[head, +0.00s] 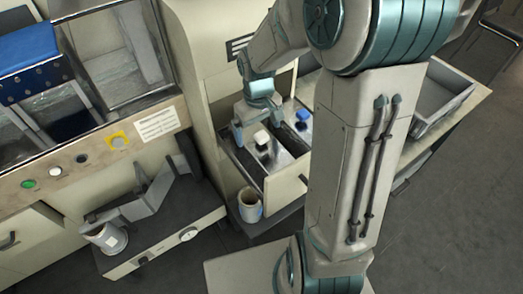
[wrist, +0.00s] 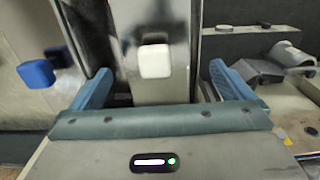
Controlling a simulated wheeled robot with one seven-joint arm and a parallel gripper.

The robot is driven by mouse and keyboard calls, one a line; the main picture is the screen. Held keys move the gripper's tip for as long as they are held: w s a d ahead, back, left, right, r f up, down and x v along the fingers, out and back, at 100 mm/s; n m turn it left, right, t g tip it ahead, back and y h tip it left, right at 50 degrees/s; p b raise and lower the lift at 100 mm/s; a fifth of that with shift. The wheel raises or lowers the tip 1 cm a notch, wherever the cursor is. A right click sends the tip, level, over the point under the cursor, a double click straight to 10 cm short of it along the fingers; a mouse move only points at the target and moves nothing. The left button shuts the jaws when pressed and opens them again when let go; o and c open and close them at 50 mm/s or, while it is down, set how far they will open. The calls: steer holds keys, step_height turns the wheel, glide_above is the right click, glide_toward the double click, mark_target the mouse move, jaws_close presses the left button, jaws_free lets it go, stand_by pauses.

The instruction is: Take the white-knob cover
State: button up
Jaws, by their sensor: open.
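The white-knob cover (wrist: 158,94) is a pale metal strip with a white knob (wrist: 155,62) standing on it. In the head view the white knob (head: 261,138) shows over the open top of a beige box. My gripper (head: 256,122) is above the cover, with its blue-grey fingers spread. In the wrist view the fingers of my gripper (wrist: 160,74) stand left and right of the knob, apart from it, with nothing held between them. The exact height over the cover is hard to tell.
A blue knob (wrist: 37,73) stands to the left in the wrist view; the blue knob (head: 302,114) is right of the white one in the head view. A white cup (head: 249,205) stands by the box. A grey tray (head: 440,95) lies on the right.

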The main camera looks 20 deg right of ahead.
mark_target(262, 146)
step_height(262, 146, down, 2)
steer(key=shift+f, duration=0.1)
steer(key=shift+s+d+f, duration=0.15)
steer(key=shift+d+f, duration=0.05)
steer(key=shift+f, duration=1.15)
steer(key=shift+s+d+f, duration=0.1)
steer(key=shift+d+f, duration=0.05)
steer(key=shift+f, duration=1.15)
steer(key=shift+c, duration=0.3)
steer(key=c, duration=1.3)
steer(key=shift+r, duration=0.1)
